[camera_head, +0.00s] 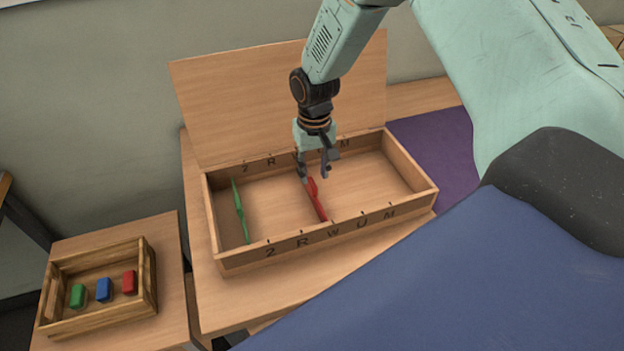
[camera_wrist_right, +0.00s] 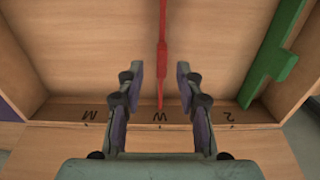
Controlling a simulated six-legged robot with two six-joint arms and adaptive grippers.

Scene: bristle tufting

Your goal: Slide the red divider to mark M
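The red divider (camera_head: 319,205) stands across the open wooden box (camera_head: 232,263), its near end close to mark W (camera_head: 333,232). Mark M (camera_head: 390,213) is on the box's front wall towards the right. My right gripper (camera_head: 315,177) points down into the box at the divider's far part. In the right wrist view the red divider (camera_wrist_right: 162,55) runs between the two spread fingers of the gripper (camera_wrist_right: 161,75), with a gap on each side. Mark M also shows there (camera_wrist_right: 90,114). My left gripper is not in view.
A green divider (camera_head: 239,210) stands in the box's left part, near mark 2. The box to the right of the red divider is empty. The lid (camera_head: 240,95) stands open behind. A small crate (camera_head: 97,323) with green, blue and red blocks is at the left.

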